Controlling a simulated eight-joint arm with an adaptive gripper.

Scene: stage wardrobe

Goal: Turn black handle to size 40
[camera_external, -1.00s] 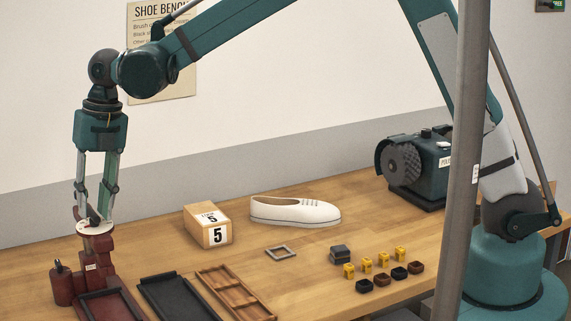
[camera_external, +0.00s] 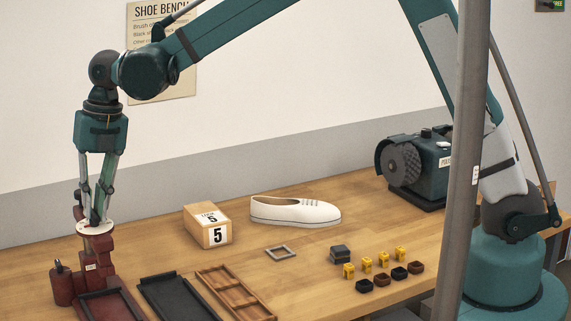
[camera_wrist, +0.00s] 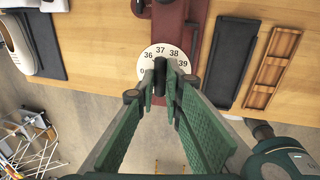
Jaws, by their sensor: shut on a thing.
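The white round dial (camera_external: 104,227) sits on top of a dark red stand (camera_external: 92,257) at the far left of the bench. In the wrist view the dial (camera_wrist: 157,51) shows 36, 37, 38 and 39 along its far edge; a mark at its left is partly hidden. The black handle (camera_wrist: 160,67) stands on the dial, between my fingertips. My gripper (camera_external: 95,219) points down over the dial and is shut on the handle; the fingers also show in the wrist view (camera_wrist: 163,83). The fingers hide part of the dial, and I cannot tell which size the handle marks.
A black tray (camera_external: 177,297) and a wooden divided tray (camera_external: 234,292) lie right of the stand. Farther right are a numbered box (camera_external: 208,226), a white shoe (camera_external: 296,212), a small grey frame (camera_external: 282,252), and several small yellow and dark pieces. A polishing machine (camera_external: 420,167) stands at the back right.

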